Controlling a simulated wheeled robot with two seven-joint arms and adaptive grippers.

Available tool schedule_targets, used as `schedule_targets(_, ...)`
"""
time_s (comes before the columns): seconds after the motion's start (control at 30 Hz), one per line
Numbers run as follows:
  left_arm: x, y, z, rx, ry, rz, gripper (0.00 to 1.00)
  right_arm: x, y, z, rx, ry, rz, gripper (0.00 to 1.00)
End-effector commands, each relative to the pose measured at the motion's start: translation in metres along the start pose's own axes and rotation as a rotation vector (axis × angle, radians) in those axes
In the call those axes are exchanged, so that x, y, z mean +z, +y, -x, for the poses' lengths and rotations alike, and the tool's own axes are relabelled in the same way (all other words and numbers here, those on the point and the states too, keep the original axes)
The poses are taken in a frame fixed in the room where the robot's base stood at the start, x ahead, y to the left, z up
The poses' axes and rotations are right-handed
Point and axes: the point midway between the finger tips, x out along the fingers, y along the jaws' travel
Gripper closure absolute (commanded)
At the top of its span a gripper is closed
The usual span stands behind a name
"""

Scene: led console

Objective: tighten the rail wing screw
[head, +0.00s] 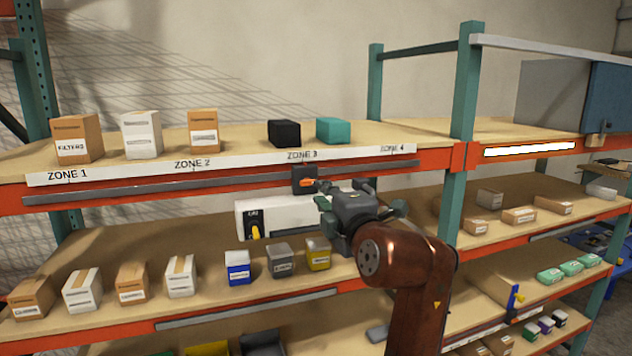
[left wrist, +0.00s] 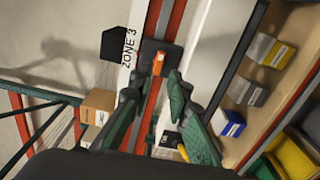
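The rail wing screw is the small orange piece (head: 307,183) on a dark block (head: 303,172) on the grey rail under the ZONE 3 label. In the left wrist view the orange wing screw (left wrist: 158,63) shows just beyond the fingertips, roughly in line with the gap between them. My left gripper (head: 322,194) is close to the screw, at its right in the head view. Its two green-grey fingers (left wrist: 153,88) are apart with nothing between them. I cannot tell whether a fingertip touches the block. My right gripper is not in view.
A white unit (head: 290,216) with a black panel and yellow lever (head: 256,232) sits below the rail, partly behind my gripper. Boxes stand on the upper shelf (head: 240,150). Blue, grey and yellow bins (head: 318,254) stand on the shelf below. A green upright (head: 463,100) stands at right.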

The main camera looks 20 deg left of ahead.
Motion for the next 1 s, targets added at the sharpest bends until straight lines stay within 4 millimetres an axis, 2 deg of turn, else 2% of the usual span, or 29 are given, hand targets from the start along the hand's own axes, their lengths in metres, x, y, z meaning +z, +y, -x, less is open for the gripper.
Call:
schedule_targets(0.1,-0.001,0.003,-0.020,-0.003,0.002,0.000,0.83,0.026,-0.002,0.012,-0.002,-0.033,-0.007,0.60)
schedule_targets(0.27,-0.001,0.002,-0.045,-0.002,0.002,-0.002,0.83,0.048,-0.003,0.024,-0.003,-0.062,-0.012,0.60)
schedule_targets(0.37,-0.001,0.002,-0.056,-0.001,0.002,-0.002,0.83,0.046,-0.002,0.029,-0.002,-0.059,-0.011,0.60)
schedule_targets(0.6,0.001,0.000,-0.065,0.000,-0.001,-0.003,0.83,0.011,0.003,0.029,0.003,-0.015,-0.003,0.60)
schedule_targets(0.67,0.001,0.000,-0.065,0.000,-0.001,-0.003,0.83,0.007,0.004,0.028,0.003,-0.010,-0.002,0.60)
schedule_targets(0.77,0.001,-0.001,-0.064,0.000,-0.001,-0.002,0.83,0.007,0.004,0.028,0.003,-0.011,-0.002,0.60)
schedule_targets(1.0,0.000,-0.001,-0.064,-0.001,-0.001,-0.002,0.99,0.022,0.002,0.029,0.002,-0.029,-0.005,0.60)
